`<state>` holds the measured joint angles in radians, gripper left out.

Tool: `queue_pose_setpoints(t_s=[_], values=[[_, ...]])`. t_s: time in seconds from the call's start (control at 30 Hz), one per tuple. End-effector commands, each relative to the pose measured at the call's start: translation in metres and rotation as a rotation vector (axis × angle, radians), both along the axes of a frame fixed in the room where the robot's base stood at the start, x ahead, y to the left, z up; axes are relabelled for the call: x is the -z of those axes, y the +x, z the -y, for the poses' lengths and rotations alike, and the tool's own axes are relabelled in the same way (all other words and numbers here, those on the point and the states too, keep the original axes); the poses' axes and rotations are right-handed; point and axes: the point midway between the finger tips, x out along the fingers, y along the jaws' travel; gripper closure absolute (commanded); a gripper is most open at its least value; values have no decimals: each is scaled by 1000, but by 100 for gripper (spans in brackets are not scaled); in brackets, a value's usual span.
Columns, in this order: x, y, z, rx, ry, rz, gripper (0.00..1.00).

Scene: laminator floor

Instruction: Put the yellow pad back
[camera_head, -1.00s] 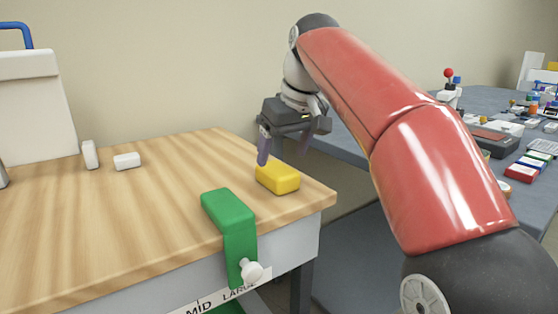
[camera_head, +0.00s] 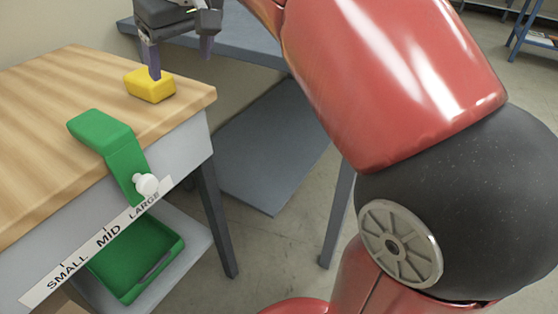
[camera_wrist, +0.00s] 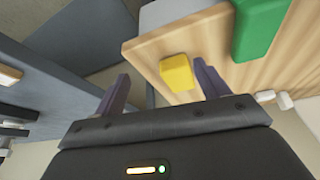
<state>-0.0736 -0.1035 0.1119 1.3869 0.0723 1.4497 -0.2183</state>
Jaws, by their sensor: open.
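The yellow pad (camera_head: 150,86) is a rounded block lying on the wooden tabletop (camera_head: 62,84), close to its right edge. My gripper (camera_head: 181,62) is open and empty, above and just beyond the pad. One finger overlaps the pad in the head view; I cannot tell whether it touches. In the wrist view the pad (camera_wrist: 176,72) lies ahead of the open fingers (camera_wrist: 160,85), nearer the right finger. A green clamp-like stop (camera_head: 108,140) with a white knob (camera_head: 146,184) hangs over the table's front edge; its green top also shows in the wrist view (camera_wrist: 257,28).
A label strip (camera_head: 98,244) reading SMALL, MID, LARGE runs along the table front. A green tray (camera_head: 140,258) sits on a lower shelf below it. A blue-grey bench (camera_head: 240,36) stands behind, across a gap. Small white blocks (camera_wrist: 275,99) show in the wrist view.

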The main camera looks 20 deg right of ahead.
Motion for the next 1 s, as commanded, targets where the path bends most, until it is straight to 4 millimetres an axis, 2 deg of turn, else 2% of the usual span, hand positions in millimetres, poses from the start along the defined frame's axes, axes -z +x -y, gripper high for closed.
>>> queue_pose_setpoints(t_s=[0.03, 0.17, 0.3, 0.4, 0.53, 0.6, 0.7, 1.0], values=[[15, -19, 12, 46, -3, 7, 26], [61, -59, 39, 156, 1, 28, 26], [122, -105, 65, 264, 11, 48, 26], [163, -134, 78, 325, 24, 61, 26], [204, -161, 88, 378, 37, 71, 26], [217, -169, 90, 393, 41, 73, 26], [227, -174, 92, 405, 45, 76, 26], [228, -175, 92, 405, 46, 74, 26]])
